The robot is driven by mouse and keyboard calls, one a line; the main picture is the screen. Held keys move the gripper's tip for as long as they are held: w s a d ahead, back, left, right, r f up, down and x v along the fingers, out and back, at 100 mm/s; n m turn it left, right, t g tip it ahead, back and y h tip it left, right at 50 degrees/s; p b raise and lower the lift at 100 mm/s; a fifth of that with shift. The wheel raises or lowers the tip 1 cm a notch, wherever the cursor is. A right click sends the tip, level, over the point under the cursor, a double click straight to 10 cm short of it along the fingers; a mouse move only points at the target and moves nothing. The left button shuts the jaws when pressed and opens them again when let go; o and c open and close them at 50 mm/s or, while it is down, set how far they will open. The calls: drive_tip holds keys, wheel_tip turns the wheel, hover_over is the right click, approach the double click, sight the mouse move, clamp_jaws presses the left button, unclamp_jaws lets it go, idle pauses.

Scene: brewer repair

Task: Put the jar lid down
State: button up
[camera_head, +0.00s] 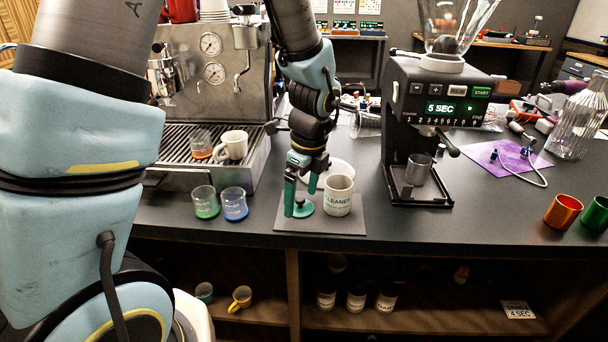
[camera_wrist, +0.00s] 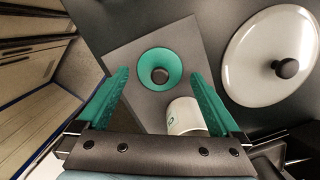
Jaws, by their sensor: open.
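The jar lid is a green disc (camera_head: 304,210) with a black knob. It lies flat on a grey mat (camera_head: 288,224) on the counter, just left of the white CLEANER jar (camera_head: 338,197). The jar stands upright, its top uncovered as far as I can see. In the wrist view the green lid (camera_wrist: 149,65) lies between and beyond the spread green fingers of my gripper (camera_wrist: 161,78), with the jar (camera_wrist: 184,115) near the right finger. In the head view my gripper (camera_head: 301,196) is low over the lid, open and holding nothing.
A large pale round lid with a black knob (camera_wrist: 252,62) lies behind the mat. The grinder (camera_head: 437,110) stands to the right, the espresso machine (camera_head: 212,85) to the left. A green glass (camera_head: 206,203) and a blue glass (camera_head: 235,205) stand left of the mat.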

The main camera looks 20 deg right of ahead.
sight(307, 210)
wheel_tip(307, 210, up, 11)
drive_tip(key=s+b, duration=0.1)
drive_tip(key=w+a+f+n, duration=0.1)
drive_tip(key=a+f+n, duration=0.2)
drive_tip(key=a+n, duration=0.9)
drive_tip(key=w+a+f+n+h, duration=0.1)
drive_tip(key=a+f+n, duration=0.2)
drive_tip(key=a+n, duration=1)
drive_tip(key=n, duration=0.2)
drive_tip(key=shift+w+a+n, duration=0.3)
